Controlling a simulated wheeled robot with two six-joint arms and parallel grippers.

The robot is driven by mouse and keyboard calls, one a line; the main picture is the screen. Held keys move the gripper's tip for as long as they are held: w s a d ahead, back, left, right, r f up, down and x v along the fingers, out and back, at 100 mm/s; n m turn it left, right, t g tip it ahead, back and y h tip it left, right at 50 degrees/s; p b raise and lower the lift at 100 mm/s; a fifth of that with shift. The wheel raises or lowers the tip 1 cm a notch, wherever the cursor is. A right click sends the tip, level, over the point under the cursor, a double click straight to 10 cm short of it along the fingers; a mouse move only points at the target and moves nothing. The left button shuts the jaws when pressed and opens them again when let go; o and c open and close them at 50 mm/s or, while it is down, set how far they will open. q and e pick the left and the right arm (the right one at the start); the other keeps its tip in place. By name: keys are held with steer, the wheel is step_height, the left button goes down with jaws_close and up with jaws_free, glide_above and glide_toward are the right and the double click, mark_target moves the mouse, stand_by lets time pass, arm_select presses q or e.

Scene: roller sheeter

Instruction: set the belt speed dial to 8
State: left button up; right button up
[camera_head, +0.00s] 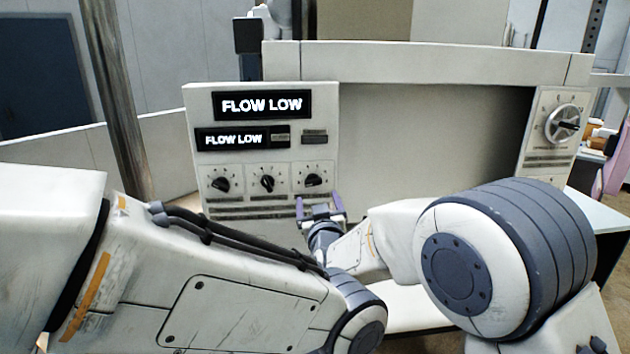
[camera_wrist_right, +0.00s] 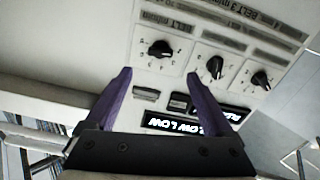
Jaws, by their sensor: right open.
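A pale control panel (camera_head: 327,148) carries a row of three small black dials: left (camera_head: 221,184), middle (camera_head: 267,183) and right (camera_head: 313,180). My right gripper (camera_head: 320,204) is open and empty, just below the right dial. In the right wrist view the panel appears upside down; my open purple fingers (camera_wrist_right: 158,75) point toward that same dial (camera_wrist_right: 160,48), apart from it. The middle dial (camera_wrist_right: 214,66) and left dial (camera_wrist_right: 262,81) also show there. Strips reading "BELT" are partly legible; which dial sets speed, and its number, I cannot tell. My left gripper is out of view.
Two displays, upper (camera_head: 262,105) and lower (camera_head: 234,138), read "FLOW LOW". A larger silver dial (camera_head: 562,123) sits on the machine's right post. A metal pole (camera_head: 112,90) stands at left. My arm links fill much of the foreground.

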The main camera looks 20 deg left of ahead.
mark_target(314, 183)
steer(key=p+x, duration=0.3)
steer(key=x, duration=0.5)
steer(key=shift+w+p, duration=0.1)
steer(key=shift+p, duration=0.25)
steer(key=shift+w+a, duration=0.2)
steer(key=shift+w, duration=0.25)
